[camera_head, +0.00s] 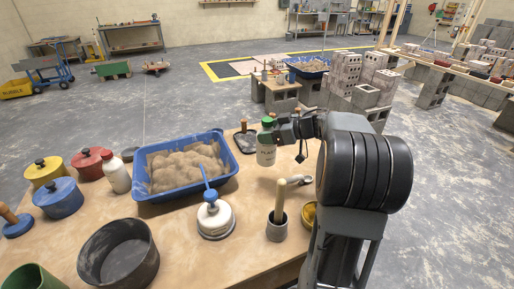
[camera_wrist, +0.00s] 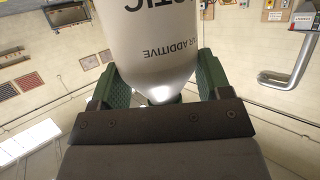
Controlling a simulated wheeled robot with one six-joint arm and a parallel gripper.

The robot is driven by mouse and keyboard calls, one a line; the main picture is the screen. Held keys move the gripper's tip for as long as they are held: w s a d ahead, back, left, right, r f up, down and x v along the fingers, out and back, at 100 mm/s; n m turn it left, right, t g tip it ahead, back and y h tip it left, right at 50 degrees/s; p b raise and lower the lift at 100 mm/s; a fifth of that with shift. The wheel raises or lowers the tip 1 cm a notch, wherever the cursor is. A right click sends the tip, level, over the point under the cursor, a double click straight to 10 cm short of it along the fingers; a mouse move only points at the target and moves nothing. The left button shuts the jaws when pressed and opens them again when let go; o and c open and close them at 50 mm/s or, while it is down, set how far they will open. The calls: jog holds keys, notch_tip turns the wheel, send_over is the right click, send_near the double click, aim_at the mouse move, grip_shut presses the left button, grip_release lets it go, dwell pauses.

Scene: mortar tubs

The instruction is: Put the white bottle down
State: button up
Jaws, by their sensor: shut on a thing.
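A white bottle (camera_head: 266,154) hangs upright in my gripper (camera_head: 269,132), over the back right part of the wooden table. My gripper is shut on its upper end, with green finger pads on both sides. In the wrist view my gripper (camera_wrist: 165,92) also closes around the narrow end of the bottle (camera_wrist: 150,45), which carries dark lettering including "ADDITIVE". I cannot tell whether the bottle's base touches the table.
A blue tub of mortar (camera_head: 218,181) fills the table's middle.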

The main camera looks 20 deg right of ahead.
jog(key=w+f+b, duration=0.1)
jog(key=w+f, duration=0.5)
jog(key=f, duration=0.3)
jog(key=shift+w+f+b, duration=0.25)
jog(key=shift+b, duration=0.1)
jog(key=shift+f, duration=0.1)
jog(key=o, duration=1.7)
jog(key=shift+f, duration=0.1)
jog(key=p+v, duration=0.1)
jog(key=v, duration=1.1)
jog(key=shift+s, duration=0.1)
